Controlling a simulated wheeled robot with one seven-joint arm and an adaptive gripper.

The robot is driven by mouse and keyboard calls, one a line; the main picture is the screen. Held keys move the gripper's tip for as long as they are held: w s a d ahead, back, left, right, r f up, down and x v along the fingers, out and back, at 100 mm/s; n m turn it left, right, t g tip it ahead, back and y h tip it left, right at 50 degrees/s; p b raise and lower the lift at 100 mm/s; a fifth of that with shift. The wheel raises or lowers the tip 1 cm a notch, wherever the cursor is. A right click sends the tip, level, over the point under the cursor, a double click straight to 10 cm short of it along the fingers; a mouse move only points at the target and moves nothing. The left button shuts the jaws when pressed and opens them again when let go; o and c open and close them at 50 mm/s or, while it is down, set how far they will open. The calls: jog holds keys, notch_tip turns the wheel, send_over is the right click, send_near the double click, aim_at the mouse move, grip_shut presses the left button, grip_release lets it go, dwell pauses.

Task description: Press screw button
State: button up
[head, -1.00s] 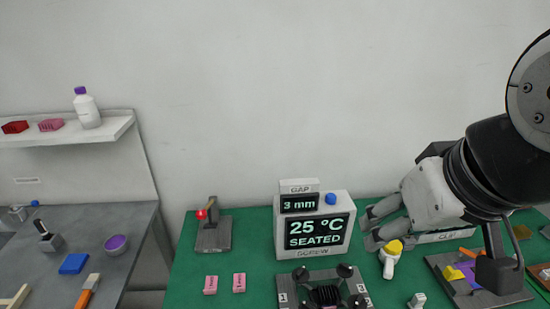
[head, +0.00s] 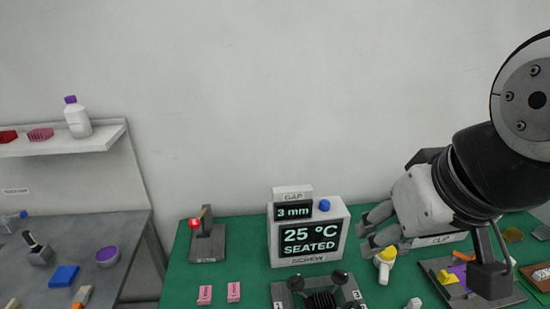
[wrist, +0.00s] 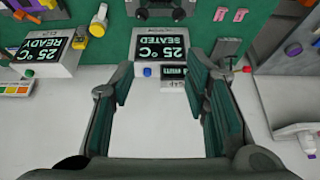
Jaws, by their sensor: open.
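The screw box (head: 338,243) is a white box labelled SCREW, with a screen reading 25 °C SEATED and a smaller gap display (head: 294,211) reading 3 mm. A round blue button (head: 325,205) sits on its top, right of the gap display. In the wrist view, the box (wrist: 160,32) appears upside down and the blue button (wrist: 147,71) shows between my fingers. My gripper (head: 366,230) is open and empty, to the right of the screw box in the head view and apart from the button. Both fingers also show in the wrist view (wrist: 161,82).
A clip box (wrist: 45,48) reading READY, with a green button (wrist: 29,73), stands beside it. A dark fixture with black knobs (head: 338,277) is in front of the screw box. A red-tipped lever (head: 207,242) stands left, and a yellow-topped white piece (head: 385,262) lies below my gripper.

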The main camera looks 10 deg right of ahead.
grip_shut()
dwell(1.1)
